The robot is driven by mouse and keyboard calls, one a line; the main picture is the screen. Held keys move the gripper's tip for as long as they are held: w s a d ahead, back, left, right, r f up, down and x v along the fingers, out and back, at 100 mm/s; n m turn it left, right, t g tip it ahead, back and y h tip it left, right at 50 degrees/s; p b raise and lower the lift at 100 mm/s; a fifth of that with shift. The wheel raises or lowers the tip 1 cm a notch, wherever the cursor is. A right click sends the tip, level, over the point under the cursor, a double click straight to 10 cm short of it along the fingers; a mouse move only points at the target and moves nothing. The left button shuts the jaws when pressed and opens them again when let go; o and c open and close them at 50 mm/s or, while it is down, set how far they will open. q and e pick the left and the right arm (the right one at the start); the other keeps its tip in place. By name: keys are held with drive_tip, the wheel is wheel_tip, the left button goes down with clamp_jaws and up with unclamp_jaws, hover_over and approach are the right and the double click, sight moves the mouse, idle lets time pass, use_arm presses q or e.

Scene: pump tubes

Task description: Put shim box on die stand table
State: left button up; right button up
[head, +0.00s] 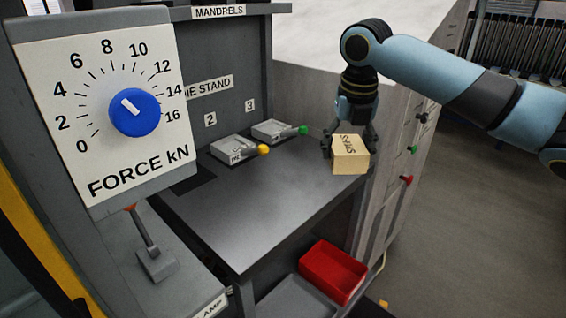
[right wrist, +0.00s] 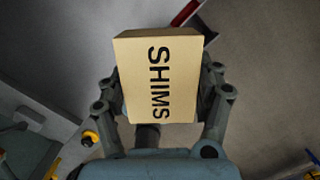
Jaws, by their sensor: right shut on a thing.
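The shim box (head: 350,155) is a tan block with SHIMS printed on it. My right gripper (head: 342,140) is shut on it, and in the right wrist view the box (right wrist: 158,75) sits between the two fingers (right wrist: 160,108). The die stand table (head: 265,195) is a dark grey top below the DIE STAND label. In the head view the box shows at the right edge of this table; I cannot tell whether it touches the top. My left gripper is not in view.
Two light dies with a yellow knob (head: 263,150) and a green knob (head: 302,130) stand at the table's back. The table's middle and front are clear. A red bin (head: 332,271) sits lower down. A force dial panel (head: 105,105) stands at the left.

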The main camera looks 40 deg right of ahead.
hover_over(297, 188)
drive_tip(key=f, duration=0.6)
drive_tip(key=shift+s+a+f+b, duration=0.2)
drive_tip(key=shift+a+f+b, duration=0.05)
drive_tip(key=shift+b, duration=0.05)
drive_tip(key=shift+f, duration=1.95)
drive_tip(key=shift+f, duration=0.15)
drive_tip(key=o, duration=1.4)
drive_tip(key=shift+o, duration=0.2)
wheel_tip(297, 188, up, 12)
drive_tip(key=s+a, duration=0.1)
drive_tip(key=shift+s, duration=0.25)
drive_tip(key=shift+a, duration=0.1)
